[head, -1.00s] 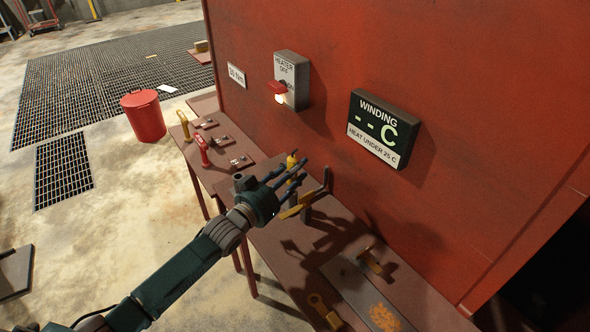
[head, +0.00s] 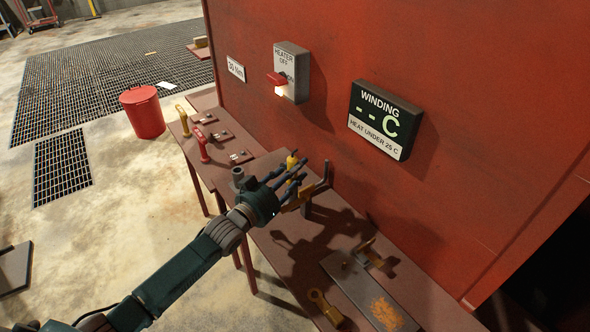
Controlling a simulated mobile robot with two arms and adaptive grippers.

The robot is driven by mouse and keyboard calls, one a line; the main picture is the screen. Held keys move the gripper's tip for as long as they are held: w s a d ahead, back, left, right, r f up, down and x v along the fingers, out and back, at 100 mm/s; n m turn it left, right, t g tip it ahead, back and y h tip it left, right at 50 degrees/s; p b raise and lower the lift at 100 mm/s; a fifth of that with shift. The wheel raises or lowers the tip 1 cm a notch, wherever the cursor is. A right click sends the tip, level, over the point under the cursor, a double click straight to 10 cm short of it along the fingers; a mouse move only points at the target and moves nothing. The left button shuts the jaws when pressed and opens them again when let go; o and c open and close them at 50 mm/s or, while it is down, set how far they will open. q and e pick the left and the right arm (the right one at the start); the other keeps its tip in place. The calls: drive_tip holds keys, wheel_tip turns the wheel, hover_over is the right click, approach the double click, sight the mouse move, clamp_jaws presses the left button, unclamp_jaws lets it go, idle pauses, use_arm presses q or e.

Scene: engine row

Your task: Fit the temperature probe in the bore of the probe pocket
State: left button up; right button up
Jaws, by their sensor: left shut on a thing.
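My left gripper (head: 300,172) is over the bench beside the red wall, its fingers pointing right. It is shut on what looks like the temperature probe (head: 291,160), whose yellow top stands up between the fingers. The fingers hide most of it. A short dark grey upright cylinder (head: 238,172) stands on the bench, just behind and left of the gripper. It may be the probe pocket, but its bore cannot be made out. The probe is apart from it, to its right. My right gripper is not in view.
A brown stand (head: 324,182) with a yellow part (head: 291,204) is close right of the fingers. Yellow- and red-handled tools (head: 202,147) stand at the bench's far end. A grey plate (head: 352,281) and a yellow ring-ended part (head: 325,307) lie at the near end.

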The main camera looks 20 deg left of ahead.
use_arm(q)
drive_tip(key=shift+f+b, duration=0.45)
drive_tip(key=shift+f, duration=0.2)
drive_tip(key=o, duration=1.2)
drive_tip(key=shift+o, duration=0.6)
drive_tip(key=shift+s+f, duration=0.1)
drive_tip(key=shift+f, duration=0.1)
drive_tip(key=shift+s+f, duration=0.1)
drive_tip(key=shift+f, duration=0.2)
drive_tip(key=shift+s+a+f, duration=0.1)
drive_tip(key=shift+s, duration=0.3)
drive_tip(key=r+v, duration=0.1)
drive_tip(key=v, duration=0.9)
drive_tip(key=shift+s+a+r, duration=0.3)
drive_tip(key=shift+s+r, duration=0.05)
